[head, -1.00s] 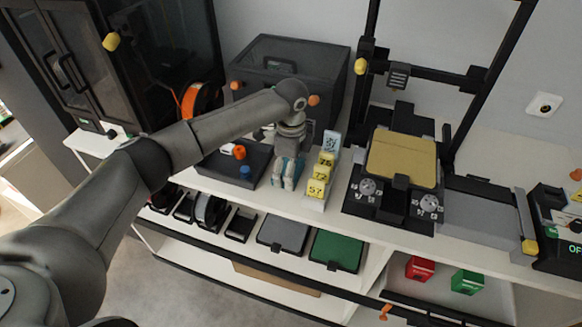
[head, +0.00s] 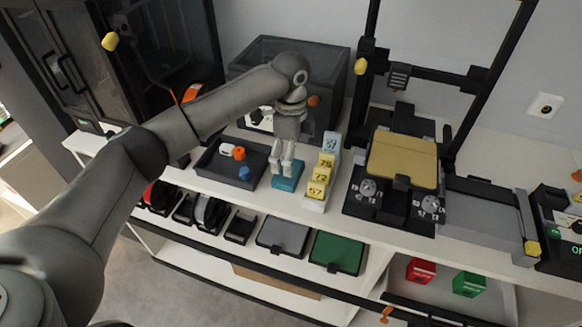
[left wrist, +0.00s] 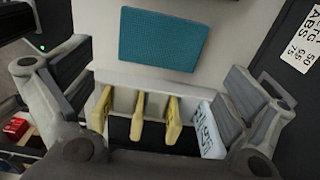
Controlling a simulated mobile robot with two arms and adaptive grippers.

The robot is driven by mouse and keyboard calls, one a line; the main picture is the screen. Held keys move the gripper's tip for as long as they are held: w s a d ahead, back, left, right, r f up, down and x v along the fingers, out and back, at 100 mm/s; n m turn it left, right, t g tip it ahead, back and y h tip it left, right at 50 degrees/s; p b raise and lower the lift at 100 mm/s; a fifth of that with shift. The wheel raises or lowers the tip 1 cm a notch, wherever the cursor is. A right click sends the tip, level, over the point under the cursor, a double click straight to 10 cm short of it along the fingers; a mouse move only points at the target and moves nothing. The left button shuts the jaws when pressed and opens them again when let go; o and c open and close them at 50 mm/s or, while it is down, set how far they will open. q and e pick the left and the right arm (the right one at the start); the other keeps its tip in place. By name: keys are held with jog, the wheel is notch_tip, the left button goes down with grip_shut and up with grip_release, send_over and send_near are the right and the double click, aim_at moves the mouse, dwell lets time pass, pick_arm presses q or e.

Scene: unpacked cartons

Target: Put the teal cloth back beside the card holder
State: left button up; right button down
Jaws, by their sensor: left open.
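The teal cloth (head: 287,183) lies flat on the white counter, just left of the card holder (head: 314,205). The card holder is a white stepped rack with several yellow cards and a pale blue card at its back. My left gripper (head: 282,167) is over the cloth's back part, fingers pointing down, open. In the left wrist view the cloth (left wrist: 159,40) lies apart from the fingers, and nothing is gripped. The card holder (left wrist: 118,78) shows there between the two spread fingers (left wrist: 150,110), below them in depth. My right gripper is not in view.
A dark tray (head: 212,177) with small white, orange and blue items sits left of the cloth. A dark box (head: 325,75) stands behind. A black machine with a tan plate (head: 403,158) stands to the right.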

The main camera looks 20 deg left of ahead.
pick_arm(q)
notch_tip(320, 180, up, 6)
dwell(0.7)
